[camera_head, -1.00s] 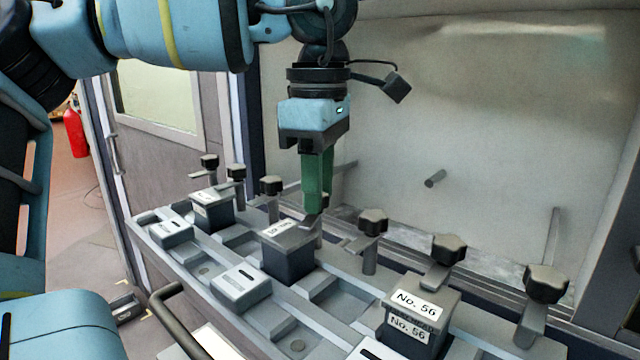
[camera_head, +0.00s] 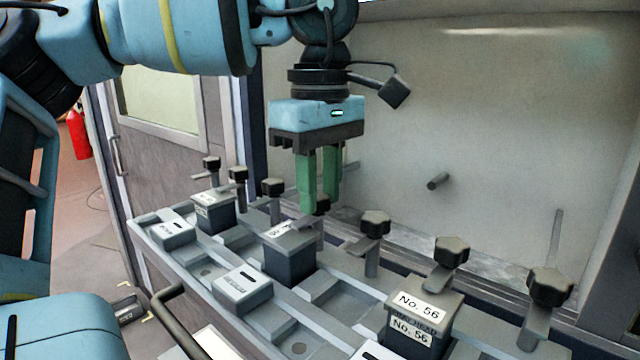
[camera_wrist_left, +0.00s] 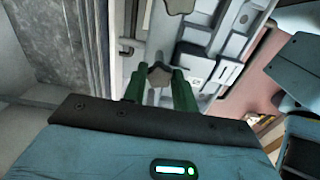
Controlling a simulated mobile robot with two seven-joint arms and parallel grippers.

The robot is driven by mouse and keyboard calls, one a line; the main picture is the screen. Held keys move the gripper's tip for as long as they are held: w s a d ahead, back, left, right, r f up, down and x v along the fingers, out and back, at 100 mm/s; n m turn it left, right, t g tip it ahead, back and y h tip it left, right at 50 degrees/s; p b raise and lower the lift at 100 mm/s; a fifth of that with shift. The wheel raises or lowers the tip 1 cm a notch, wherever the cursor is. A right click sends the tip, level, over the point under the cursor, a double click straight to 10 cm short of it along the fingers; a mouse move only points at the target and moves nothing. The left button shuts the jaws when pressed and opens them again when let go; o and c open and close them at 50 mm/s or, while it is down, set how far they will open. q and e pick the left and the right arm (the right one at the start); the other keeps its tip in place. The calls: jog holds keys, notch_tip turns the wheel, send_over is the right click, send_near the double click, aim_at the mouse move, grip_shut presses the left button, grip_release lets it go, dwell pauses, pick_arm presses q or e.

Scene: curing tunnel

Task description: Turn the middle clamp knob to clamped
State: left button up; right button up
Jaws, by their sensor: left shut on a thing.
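The middle clamp knob (camera_head: 322,207) is a dark lobed knob on a post behind a dark block (camera_head: 289,262) with a white label. My left gripper (camera_head: 318,207) points down from above, its two green fingers shut on this knob. The fingers partly hide the knob in the head view. In the left wrist view the knob (camera_wrist_left: 158,76) shows between the fingertips (camera_wrist_left: 157,82). The knob's clamp arm shows only in part near the block's top rear edge; I cannot tell whether it presses on the block. My right gripper is not in view.
Similar knobs stand in a row on both sides, the nearest right one (camera_head: 375,223) close to the gripper. A block labelled No. 56 (camera_head: 412,325) sits at the front right. A pale wall (camera_head: 480,120) with a short peg (camera_head: 438,181) rises behind. A handle bar (camera_head: 180,325) runs in front.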

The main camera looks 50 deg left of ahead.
aim_at(320, 197)
pick_arm(q)
jog(key=o, duration=1)
jog(key=shift+r, duration=0.1)
notch_tip(320, 197, up, 8)
jog(key=shift+f, duration=0.15)
dwell(0.4)
